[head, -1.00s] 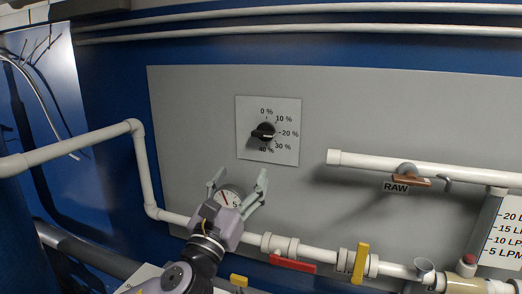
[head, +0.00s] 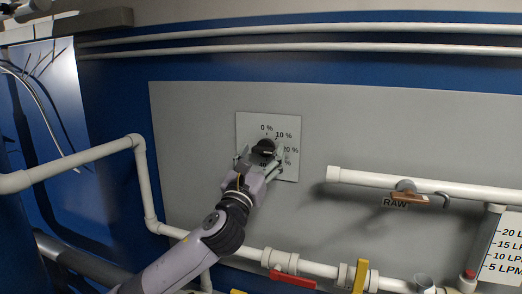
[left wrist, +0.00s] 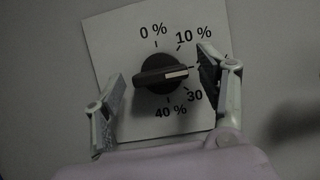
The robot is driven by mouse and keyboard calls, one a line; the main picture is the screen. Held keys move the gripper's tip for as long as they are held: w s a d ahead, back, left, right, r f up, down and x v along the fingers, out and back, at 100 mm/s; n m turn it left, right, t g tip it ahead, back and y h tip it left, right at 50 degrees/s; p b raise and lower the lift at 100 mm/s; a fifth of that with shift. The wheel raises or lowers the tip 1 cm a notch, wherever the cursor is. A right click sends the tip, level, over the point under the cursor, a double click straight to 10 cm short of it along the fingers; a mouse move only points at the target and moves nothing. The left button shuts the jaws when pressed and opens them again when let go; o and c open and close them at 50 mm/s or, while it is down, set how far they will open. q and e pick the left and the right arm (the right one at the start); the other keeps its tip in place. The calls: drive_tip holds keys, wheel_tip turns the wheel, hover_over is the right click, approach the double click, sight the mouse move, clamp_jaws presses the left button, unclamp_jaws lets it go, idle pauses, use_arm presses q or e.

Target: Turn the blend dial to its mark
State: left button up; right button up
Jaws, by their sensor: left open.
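The blend dial (head: 264,147) is a black knob on a white scale plate (head: 243,125) marked from 0 % to 40 %, fixed to the grey panel. In the left wrist view, the knob (left wrist: 152,76) has a bar handle lying nearly level. Its white pointer end faces right, towards the tick between 10 % and 30 %. My left gripper (head: 260,158) is at the plate, open, with one finger on each side of the knob. In the left wrist view, the gripper (left wrist: 160,84) shows gaps between both fingers and the knob. The right finger covers the 20 % label there.
A white pipe with the RAW valve (head: 408,194) runs right of the dial. Below are a pipe with a red-handled valve (head: 292,278) and a yellow handle (head: 360,275). A white pipe (head: 145,180) bends down at the left. The panel (head: 200,125) around the plate is bare.

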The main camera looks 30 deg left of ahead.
use_arm(q)
drive_tip(key=shift+c, duration=0.4)
drive_tip(key=c, duration=1.1)
